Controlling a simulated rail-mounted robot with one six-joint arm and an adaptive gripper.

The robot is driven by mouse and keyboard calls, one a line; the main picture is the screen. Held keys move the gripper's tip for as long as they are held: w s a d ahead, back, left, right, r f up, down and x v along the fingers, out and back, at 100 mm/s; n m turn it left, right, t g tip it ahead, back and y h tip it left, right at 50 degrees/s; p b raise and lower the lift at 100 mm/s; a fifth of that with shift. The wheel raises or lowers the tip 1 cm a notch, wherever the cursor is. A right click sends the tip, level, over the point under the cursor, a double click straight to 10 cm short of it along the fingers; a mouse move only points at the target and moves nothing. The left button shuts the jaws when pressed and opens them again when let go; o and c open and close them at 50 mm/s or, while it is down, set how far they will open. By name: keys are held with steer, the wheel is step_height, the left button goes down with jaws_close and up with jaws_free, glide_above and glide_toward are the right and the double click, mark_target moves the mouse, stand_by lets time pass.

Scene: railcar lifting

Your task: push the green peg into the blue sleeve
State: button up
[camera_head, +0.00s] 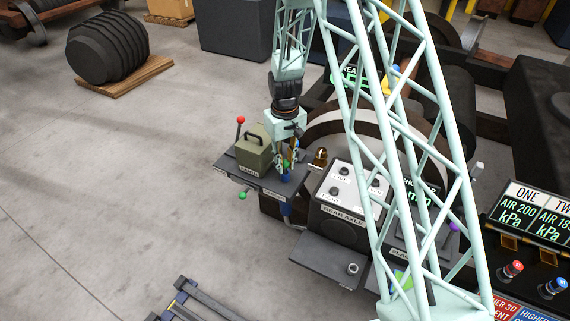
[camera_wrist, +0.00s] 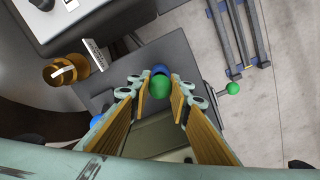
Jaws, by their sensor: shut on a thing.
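My gripper (camera_wrist: 159,95) points down over the small dark shelf in the middle of the head view, its fingers shut on the green peg (camera_wrist: 160,87). The peg's rounded green top shows between the fingertips in the wrist view, and a bit of green shows in the head view. The blue sleeve (camera_head: 286,177) stands on the shelf directly under the gripper; a blue edge of it (camera_wrist: 160,69) shows just beyond the peg. The peg is at the sleeve's mouth, but how deep it sits is hidden.
An olive box with a handle (camera_head: 252,152) stands on the shelf (camera_head: 228,165) left of the gripper. A red-knobbed lever (camera_head: 240,120) and a green knob (camera_head: 242,195) flank the shelf. A brass piece (camera_head: 320,157) and the rear axle panel (camera_head: 343,217) are close on the right.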

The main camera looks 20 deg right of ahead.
steer(key=shift+f, duration=0.45)
steer(key=o, duration=0.9)
steer(key=shift+r, duration=0.15)
step_height(320, 180, up, 10)
steer(key=shift+r, duration=0.85)
stand_by(0.8)
